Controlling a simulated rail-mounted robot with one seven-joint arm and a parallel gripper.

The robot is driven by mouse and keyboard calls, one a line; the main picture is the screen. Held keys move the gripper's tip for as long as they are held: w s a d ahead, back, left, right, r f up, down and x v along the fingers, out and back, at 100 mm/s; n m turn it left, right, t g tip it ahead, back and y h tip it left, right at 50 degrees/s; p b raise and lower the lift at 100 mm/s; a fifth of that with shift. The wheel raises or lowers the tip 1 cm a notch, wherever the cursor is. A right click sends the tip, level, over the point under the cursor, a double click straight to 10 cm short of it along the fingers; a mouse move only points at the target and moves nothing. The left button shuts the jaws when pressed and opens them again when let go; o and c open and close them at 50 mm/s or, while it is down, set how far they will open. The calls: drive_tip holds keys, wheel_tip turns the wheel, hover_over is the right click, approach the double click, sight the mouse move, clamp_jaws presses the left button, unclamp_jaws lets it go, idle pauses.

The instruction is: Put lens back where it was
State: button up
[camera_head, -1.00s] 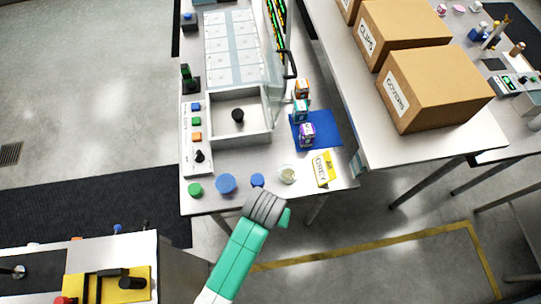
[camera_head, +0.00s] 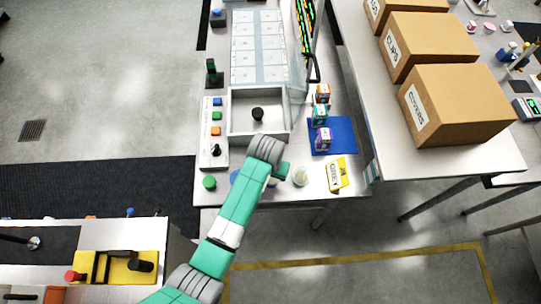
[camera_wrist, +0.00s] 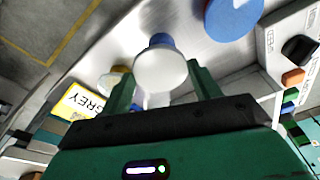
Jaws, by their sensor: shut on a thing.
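In the wrist view, my gripper (camera_wrist: 163,80) is shut on a pale round disc with a narrow stem, which looks like the lens (camera_wrist: 160,70). Its face is toward the camera between the two green fingers. In the head view my gripper (camera_head: 284,170) is over the front of the bench, largely hidden by my arm, and the lens is hidden there. The place where the lens was is not identifiable. A shallow grey bin (camera_head: 240,125) holds a black knob-like piece (camera_head: 258,114).
A blue cap (camera_wrist: 160,40) is behind the lens; a larger blue disc (camera_wrist: 232,12) is nearby. A pale dish (camera_head: 301,176) and yellow GREY card (camera_head: 337,174) lie at the front. Small boxes (camera_head: 322,138) stand on a blue mat (camera_head: 345,128). A button panel (camera_head: 208,150) is left.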

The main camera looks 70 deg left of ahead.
drive_tip(key=shift+w+a+f, duration=0.1)
drive_tip(key=shift+a+f, duration=0.1)
drive_tip(key=shift+f, duration=0.7)
drive_tip(key=shift+a+f, duration=0.2)
drive_tip(key=shift+f, duration=0.7)
drive_tip(key=shift+f, duration=0.1)
drive_tip(key=o, duration=1)
drive_tip(key=r, duration=0.4)
drive_tip(key=d+r, duration=0.1)
drive_tip(key=r, duration=0.3)
drive_tip(key=s+r+p, duration=0.1)
drive_tip(key=r, duration=0.3)
drive_tip(key=shift+s+d, duration=0.1)
drive_tip(key=shift+d, duration=0.1)
drive_tip(key=shift+r, duration=0.1)
